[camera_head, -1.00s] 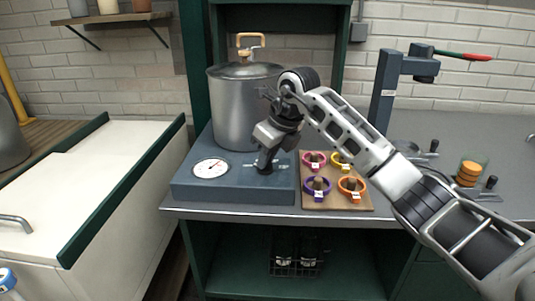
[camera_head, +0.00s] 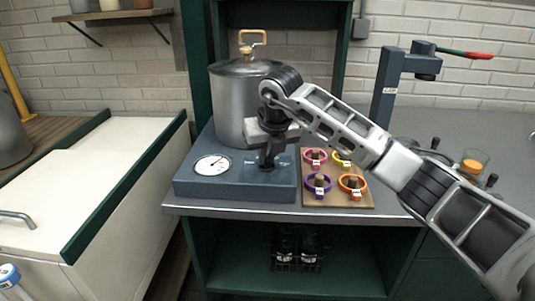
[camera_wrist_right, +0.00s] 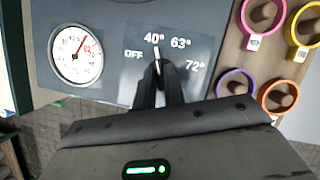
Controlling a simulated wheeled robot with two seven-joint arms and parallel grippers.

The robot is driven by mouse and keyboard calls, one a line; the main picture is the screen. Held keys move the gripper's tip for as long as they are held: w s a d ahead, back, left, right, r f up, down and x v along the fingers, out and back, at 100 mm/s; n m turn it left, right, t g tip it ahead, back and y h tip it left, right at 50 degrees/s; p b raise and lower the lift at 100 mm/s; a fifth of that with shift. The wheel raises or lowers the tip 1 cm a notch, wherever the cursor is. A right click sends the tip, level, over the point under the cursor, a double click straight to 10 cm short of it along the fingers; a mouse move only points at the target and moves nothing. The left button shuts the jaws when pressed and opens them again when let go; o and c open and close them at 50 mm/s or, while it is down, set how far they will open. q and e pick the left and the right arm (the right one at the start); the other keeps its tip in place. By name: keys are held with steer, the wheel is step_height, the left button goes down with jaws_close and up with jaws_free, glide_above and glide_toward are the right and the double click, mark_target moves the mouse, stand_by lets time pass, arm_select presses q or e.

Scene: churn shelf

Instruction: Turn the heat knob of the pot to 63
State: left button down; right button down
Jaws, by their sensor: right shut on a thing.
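The steel pot (camera_head: 232,100) with a wooden-handled lid stands on a blue-grey heater base (camera_head: 215,186). The base carries a round white dial gauge (camera_head: 212,164), also in the right wrist view (camera_wrist_right: 76,55). The heat knob (camera_wrist_right: 157,56) sits among the marks OFF, 40°, 63° and 72°. Its pale pointer points up at about 40°, left of the 63° mark (camera_wrist_right: 180,43). My right gripper (camera_head: 267,163) is upright over the base and shut on the knob; the fingers hide most of it. My left gripper is not in view.
A wooden board (camera_head: 338,199) with pink, yellow, purple and orange rings lies just right of the base. A dark press stand (camera_head: 383,92) with a red-tipped lever is further right. A white vat (camera_head: 105,165) is at left.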

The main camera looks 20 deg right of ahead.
stand_by(0.3)
steer(key=c, duration=1.5)
jaws_free()
steer(key=shift+r, duration=0.1)
steer(key=b+v, duration=0.1)
steer(key=v, duration=1.5)
